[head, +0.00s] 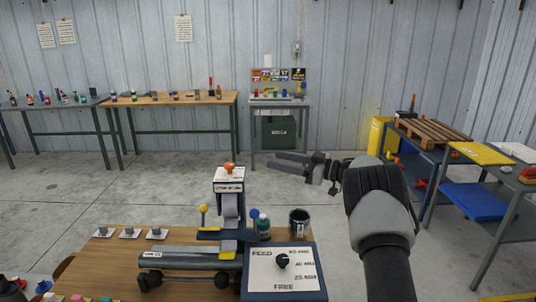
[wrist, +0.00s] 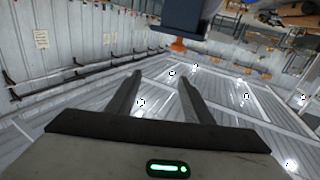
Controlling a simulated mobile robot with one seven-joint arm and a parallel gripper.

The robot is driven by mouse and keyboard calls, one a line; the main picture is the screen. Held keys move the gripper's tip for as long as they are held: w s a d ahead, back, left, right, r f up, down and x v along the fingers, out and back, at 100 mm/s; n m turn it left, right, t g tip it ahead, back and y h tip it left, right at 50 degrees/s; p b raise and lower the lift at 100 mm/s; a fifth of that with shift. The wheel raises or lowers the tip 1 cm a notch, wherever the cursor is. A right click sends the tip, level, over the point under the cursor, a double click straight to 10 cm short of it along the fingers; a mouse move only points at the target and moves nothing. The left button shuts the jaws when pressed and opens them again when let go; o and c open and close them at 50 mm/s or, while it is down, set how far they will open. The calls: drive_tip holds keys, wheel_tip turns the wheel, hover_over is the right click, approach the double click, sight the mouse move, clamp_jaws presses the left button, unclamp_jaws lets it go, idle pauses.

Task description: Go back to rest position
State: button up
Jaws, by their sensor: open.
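My gripper (head: 291,162) is raised in the air in the head view, to the right of and above the bench machine (head: 229,205). Its fingers point left and are apart, with nothing between them. In the wrist view my gripper (wrist: 158,85) also shows two spread, empty fingers. A dark part with an orange knob (wrist: 178,45) shows beyond them at the top of the wrist view. My arm comes up from the lower right of the head view.
The wooden bench (head: 110,262) in front carries a control box (head: 284,268), a dark cup (head: 299,222), a teal bottle (head: 263,227) and small grey pieces on white cards. Tables with bottles line the back wall. Shelves with a pallet (head: 432,131) stand right. The floor between is clear.

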drive_tip(key=w+d+r+m+t+h+p, duration=0.1)
drive_tip(key=d+r+m+t+h, duration=0.15)
drive_tip(key=r, duration=0.35)
drive_tip(key=w+d+r+m+t+h, duration=0.1)
drive_tip(key=r+t+h, duration=0.15)
drive_tip(key=r, duration=0.35)
drive_tip(key=w+d+r+m+t+h+p, duration=0.1)
drive_tip(key=w+d+r+m+t, duration=0.15)
drive_tip(key=r, duration=0.45)
drive_tip(key=s+d+r+m+t+h+p, duration=0.1)
drive_tip(key=s+d+r+m+h+p, duration=0.1)
drive_tip(key=s+d+r+m+h, duration=0.75)
drive_tip(key=s+a+f+g+p, duration=0.1)
drive_tip(key=s+a+f+g, duration=0.2)
drive_tip(key=s, duration=1.1)
drive_tip(key=s+a+f+n+g+p, duration=0.1)
drive_tip(key=s+a+f+g, duration=0.2)
drive_tip(key=s+f, duration=0.5)
drive_tip(key=s+a+f+n+g+p, duration=0.1)
drive_tip(key=s+f+g, duration=0.4)
drive_tip(key=s, duration=1.7)
drive_tip(key=a+h+p, duration=0.1)
drive_tip(key=a, duration=0.1)
drive_tip(key=shift+a+f, duration=0.35)
